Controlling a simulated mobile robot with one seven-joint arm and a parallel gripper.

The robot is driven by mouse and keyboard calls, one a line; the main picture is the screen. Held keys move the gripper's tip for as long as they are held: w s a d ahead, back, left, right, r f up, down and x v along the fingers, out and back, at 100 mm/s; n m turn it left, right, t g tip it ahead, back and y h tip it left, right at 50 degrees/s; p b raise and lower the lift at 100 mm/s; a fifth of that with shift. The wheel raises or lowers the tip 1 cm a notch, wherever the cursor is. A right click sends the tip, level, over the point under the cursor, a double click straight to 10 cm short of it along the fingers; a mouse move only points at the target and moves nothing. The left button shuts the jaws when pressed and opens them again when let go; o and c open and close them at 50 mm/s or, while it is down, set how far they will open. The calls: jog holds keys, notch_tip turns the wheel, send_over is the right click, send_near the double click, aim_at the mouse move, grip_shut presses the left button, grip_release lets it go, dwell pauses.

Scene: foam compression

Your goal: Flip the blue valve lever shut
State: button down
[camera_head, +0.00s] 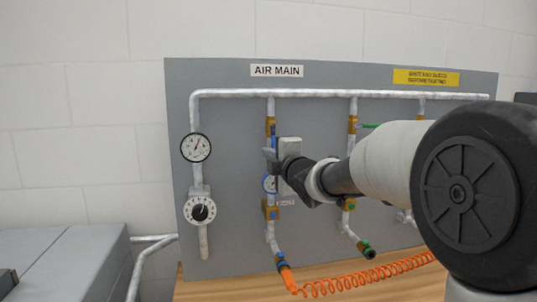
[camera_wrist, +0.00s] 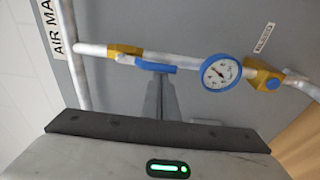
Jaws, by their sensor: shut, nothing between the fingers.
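The blue valve lever (camera_wrist: 156,66) shows in the wrist view beside a brass valve body (camera_wrist: 124,50) on a white pipe. The lever lies roughly along the pipe. My gripper (camera_wrist: 161,80) is shut and empty, its fingertips right at the lever; I cannot tell whether they touch it. In the head view my gripper (camera_head: 270,155) is at the second vertical pipe, just below the upper brass valve (camera_head: 270,125), and the lever is hard to make out there.
A blue-rimmed gauge (camera_wrist: 220,72) sits on the same pipe, with another brass fitting (camera_wrist: 262,76) beyond it. A green lever (camera_head: 370,125) is on the pipe to the right. An orange coiled hose (camera_head: 345,283) lies on the wooden bench. Dial gauges (camera_head: 196,147) are at left.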

jog(key=shift+w+d+f+n+b, duration=0.15)
jog(key=shift+d+n+b, duration=0.2)
jog(key=shift+n+b, duration=0.2)
jog(key=w+d+r+n+h+b, duration=0.15)
jog(key=d+r+n, duration=0.4)
jog(key=n, duration=0.75)
jog(key=s+d+f+b, duration=0.3)
jog(key=s+f+b, duration=0.1)
jog(key=s, duration=0.4)
jog(key=shift+s+f+g+h, duration=0.25)
jog(key=shift+s+g+h, duration=0.1)
jog(key=shift+g+h, duration=0.1)
dwell(0.3)
